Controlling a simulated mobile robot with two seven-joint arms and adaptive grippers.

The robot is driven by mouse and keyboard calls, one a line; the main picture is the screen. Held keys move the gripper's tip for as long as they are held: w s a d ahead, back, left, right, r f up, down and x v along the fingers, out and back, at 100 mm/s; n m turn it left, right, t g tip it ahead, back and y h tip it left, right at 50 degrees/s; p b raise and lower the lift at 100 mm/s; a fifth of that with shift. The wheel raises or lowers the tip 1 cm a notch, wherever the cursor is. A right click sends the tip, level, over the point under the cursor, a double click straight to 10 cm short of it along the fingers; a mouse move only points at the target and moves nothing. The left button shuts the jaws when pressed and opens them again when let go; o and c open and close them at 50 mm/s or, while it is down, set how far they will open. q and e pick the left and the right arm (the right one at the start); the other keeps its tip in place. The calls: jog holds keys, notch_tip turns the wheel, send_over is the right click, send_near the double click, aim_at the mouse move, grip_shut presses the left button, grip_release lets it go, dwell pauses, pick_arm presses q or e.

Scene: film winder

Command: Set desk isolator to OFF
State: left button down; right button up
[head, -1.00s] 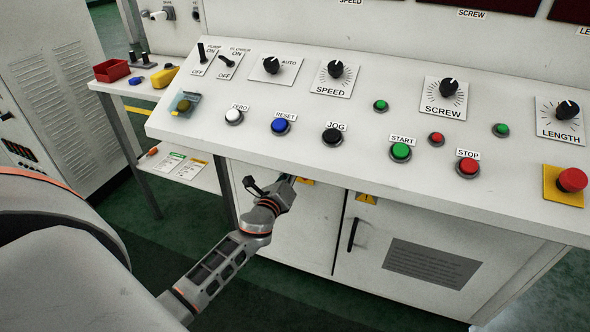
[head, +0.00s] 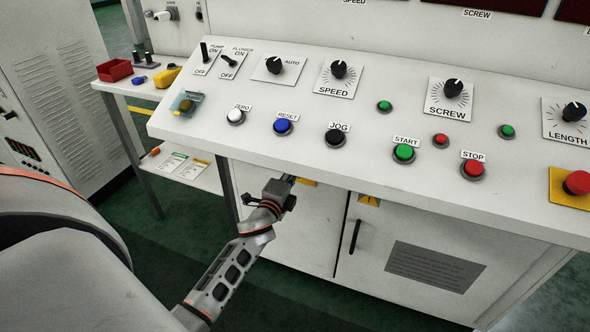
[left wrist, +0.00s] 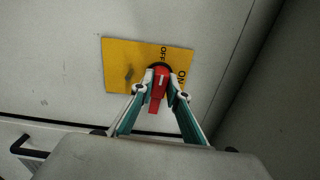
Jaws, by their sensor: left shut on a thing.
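The desk isolator is a red handle (left wrist: 157,92) on a yellow plate (left wrist: 118,66) on a pale cabinet front. In the left wrist view, OFF is printed above the handle's pivot and ON to its right. The handle's long end points down and slightly left in that view. My left gripper (left wrist: 160,80) is shut on the handle, one finger on each side. In the head view my left gripper (head: 287,184) is under the desk's front edge at the cabinet, and it hides the handle there. My right gripper is not in view.
The sloped desk panel (head: 230,147) with knobs and buttons overhangs my left gripper. A dark door handle (head: 355,236) is to its right. A side table leg (head: 136,160) stands to the left. The green floor in front of the cabinet is open.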

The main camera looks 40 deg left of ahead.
pick_arm(q)
jog(key=shift+n, duration=0.5)
jog(key=c, duration=2)
grip_release()
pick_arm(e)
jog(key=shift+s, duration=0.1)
pick_arm(q)
jog(key=shift+o, duration=0.2)
jog(key=shift+s, duration=0.1)
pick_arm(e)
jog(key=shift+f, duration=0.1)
pick_arm(q)
jog(key=v, duration=1.2)
jog(key=s+d+f+n+g+h+p, duration=0.3)
jog(key=s+d+f+n, duration=0.2)
jog(key=s+d, duration=0.5)
jog(key=s+d+f+n+g+h+p, duration=0.3)
jog(key=s+d+f, duration=0.4)
jog(key=s+d, duration=0.3)
jog(key=s+n+g+p, duration=0.1)
jog(key=s+n, duration=0.1)
jog(key=shift+s+d+f+n+h, duration=0.25)
jog(key=shift+s+f+n+h, duration=0.05)
jog(key=shift+s+f+n, duration=0.1)
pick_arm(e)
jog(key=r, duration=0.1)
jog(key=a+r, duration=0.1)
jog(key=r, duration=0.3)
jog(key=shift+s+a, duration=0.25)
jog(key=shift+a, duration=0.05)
